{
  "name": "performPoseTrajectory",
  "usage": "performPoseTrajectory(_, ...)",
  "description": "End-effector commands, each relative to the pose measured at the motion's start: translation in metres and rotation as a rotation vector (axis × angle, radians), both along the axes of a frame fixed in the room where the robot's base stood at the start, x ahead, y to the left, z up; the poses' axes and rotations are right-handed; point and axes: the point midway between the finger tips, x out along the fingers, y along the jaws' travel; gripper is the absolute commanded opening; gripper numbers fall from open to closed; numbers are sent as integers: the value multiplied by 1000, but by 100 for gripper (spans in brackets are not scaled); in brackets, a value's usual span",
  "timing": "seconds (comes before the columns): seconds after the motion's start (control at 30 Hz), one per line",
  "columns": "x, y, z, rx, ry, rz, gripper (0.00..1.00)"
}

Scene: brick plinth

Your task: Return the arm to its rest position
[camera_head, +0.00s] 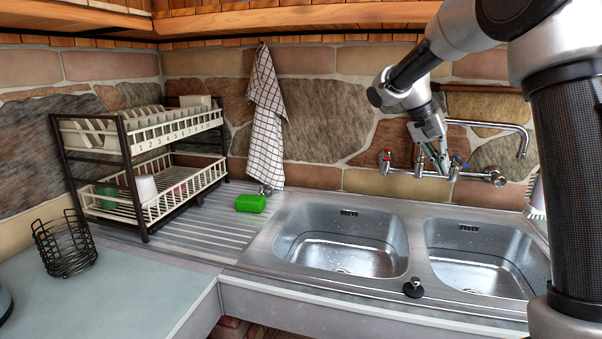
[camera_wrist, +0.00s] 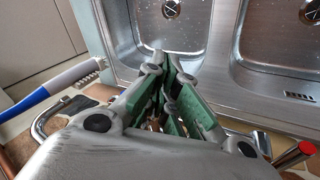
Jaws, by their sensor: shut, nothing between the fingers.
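My gripper (camera_head: 440,163) hangs at the end of my arm in front of the stone wall, close to the wall-mounted tap (camera_head: 450,170) behind the sink. In the wrist view my gripper (camera_wrist: 168,80) points toward the sink basins, with its green-padded fingers together and nothing between them. The tap's chrome spout and red-marked handle (camera_wrist: 306,148) show beside and below the fingers in that view. Whether the gripper touches the tap cannot be told.
The steel double sink has a left basin (camera_head: 340,245) and a right basin (camera_head: 485,262). A dish rack (camera_head: 130,137), a green sponge (camera_head: 250,203), a checked towel (camera_head: 265,120) and a black wire basket (camera_head: 64,247) are left. The left counter (camera_head: 120,290) is mostly clear.

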Motion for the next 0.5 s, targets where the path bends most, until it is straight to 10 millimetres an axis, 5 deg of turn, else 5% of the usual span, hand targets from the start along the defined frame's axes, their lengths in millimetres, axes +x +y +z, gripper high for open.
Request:
performPoseTrajectory(0.2, -129, 11, -11, 286, 89, 516, 0)
performPoseTrajectory(0.5, -271, 20, -27, 411, -100, 745, 0)
